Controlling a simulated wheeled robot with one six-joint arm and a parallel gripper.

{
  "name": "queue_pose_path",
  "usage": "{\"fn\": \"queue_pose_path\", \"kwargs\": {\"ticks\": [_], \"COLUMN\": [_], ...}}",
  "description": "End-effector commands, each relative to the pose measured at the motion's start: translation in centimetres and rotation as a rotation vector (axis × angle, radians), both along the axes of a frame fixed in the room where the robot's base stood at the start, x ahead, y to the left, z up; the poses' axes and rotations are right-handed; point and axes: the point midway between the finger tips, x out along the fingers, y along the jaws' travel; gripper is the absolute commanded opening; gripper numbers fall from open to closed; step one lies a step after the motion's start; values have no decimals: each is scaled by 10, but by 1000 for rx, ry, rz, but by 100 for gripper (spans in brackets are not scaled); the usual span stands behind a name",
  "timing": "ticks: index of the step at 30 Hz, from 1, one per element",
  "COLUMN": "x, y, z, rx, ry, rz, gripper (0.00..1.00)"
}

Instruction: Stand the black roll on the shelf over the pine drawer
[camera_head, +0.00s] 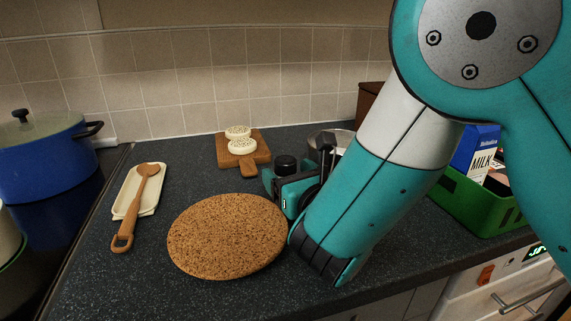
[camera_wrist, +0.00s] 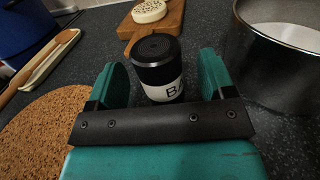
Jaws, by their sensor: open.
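The black roll (camera_wrist: 157,58) is an upright cylinder with a ribbed black top and a white lower band marked with a letter B. It stands on the dark worktop. In the head view its black top (camera_head: 286,163) shows beyond the cork mat, partly hidden by my gripper. My gripper (camera_wrist: 160,72) is open, with one finger on each side of the roll. I cannot tell whether either finger touches it. In the head view my gripper (camera_head: 298,172) is low over the worktop. I see no shelf and no pine drawer that I can make out.
A round cork mat (camera_head: 227,236) lies in front. A wooden board (camera_head: 260,157) with pale round pieces is behind. A metal pot (camera_wrist: 285,50) stands close right of the gripper. A green crate (camera_head: 470,203) with a milk carton is right; a spoon rest (camera_head: 127,196) is left.

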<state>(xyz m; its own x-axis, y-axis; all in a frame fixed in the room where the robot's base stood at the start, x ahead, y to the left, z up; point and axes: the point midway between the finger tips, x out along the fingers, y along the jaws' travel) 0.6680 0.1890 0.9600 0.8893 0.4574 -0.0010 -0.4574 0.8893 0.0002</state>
Motion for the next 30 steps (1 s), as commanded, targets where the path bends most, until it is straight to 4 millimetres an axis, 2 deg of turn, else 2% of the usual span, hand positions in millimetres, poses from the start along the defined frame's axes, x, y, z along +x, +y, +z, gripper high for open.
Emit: {"fn": "queue_pose_path", "kwargs": {"ticks": [1, 4, 11, 12, 19, 21, 30], "x": [6, 12, 14, 14, 13, 13, 14], "y": [2, 6, 7, 7, 7, 7, 7], "z": [5, 3, 0, 0, 0, 0, 5], "rx": [1, 0, 0, 0, 0, 1, 1], "ry": [0, -1, -1, -1, -1, -2, -2], "rz": [-2, 0, 1, 1, 1, 1, 1], "gripper": [76, 76, 76, 73, 21, 16, 16]}}
